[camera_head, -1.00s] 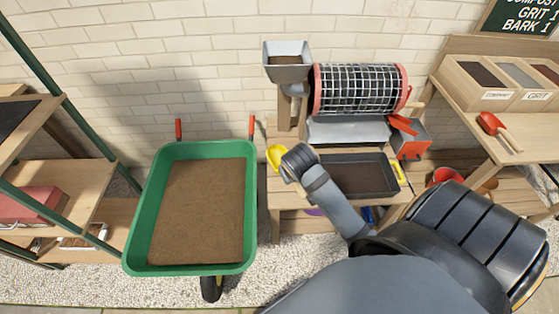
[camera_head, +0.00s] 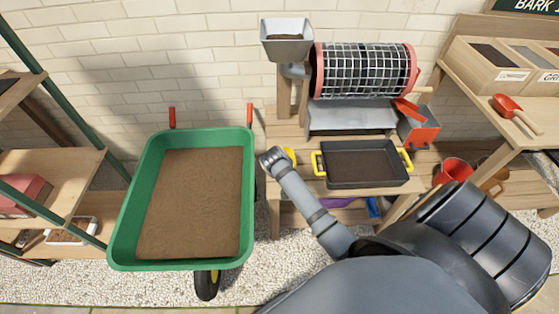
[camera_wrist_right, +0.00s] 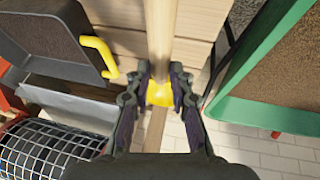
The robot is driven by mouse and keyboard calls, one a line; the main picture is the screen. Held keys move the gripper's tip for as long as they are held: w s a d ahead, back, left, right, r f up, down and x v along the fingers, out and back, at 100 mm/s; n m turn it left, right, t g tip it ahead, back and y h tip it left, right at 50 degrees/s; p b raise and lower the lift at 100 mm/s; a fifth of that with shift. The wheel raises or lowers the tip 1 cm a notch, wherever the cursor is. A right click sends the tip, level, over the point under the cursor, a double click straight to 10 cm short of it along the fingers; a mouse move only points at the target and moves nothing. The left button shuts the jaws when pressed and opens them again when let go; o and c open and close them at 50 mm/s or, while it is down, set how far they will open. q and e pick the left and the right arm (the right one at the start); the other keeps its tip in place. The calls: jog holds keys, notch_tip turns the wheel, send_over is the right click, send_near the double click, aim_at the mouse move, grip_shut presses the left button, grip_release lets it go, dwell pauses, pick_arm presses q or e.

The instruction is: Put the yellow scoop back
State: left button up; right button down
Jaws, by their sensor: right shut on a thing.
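The yellow scoop (camera_wrist_right: 160,96) is in my right gripper (camera_wrist_right: 159,90). In the right wrist view its yellow part shows between the fingers, and a pale wooden handle (camera_wrist_right: 161,35) runs up from it. In the head view my right gripper (camera_head: 272,157) is over the left end of the slatted bench (camera_head: 290,217). Only a little of the scoop's yellow (camera_head: 291,155) shows beside the gripper there; the rest is hidden. My left gripper is not in view.
A black tray with yellow handles (camera_head: 365,180) sits on the bench, right of my gripper. A mesh drum sieve (camera_head: 365,72) stands behind it. A green wheelbarrow (camera_head: 120,240) full of soil stands left. A red scoop (camera_head: 507,106) lies on the right-hand table.

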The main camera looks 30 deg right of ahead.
jog(key=w+f, duration=0.1)
jog(key=f, duration=0.1)
jog(key=w+f+b, duration=0.1)
jog(key=f, duration=0.1)
jog(key=w+f, duration=0.1)
jog(key=f, duration=0.1)
jog(key=shift+a+f, duration=0.25)
jog(key=shift+a, duration=0.15)
jog(key=shift+s, duration=0.1)
jog(key=c, duration=1.2)
grip_release()
jog(key=p+v, duration=0.2)
jog(key=v, duration=1)
jog(key=shift+s, duration=0.1)
jog(key=shift+s, duration=0.1)
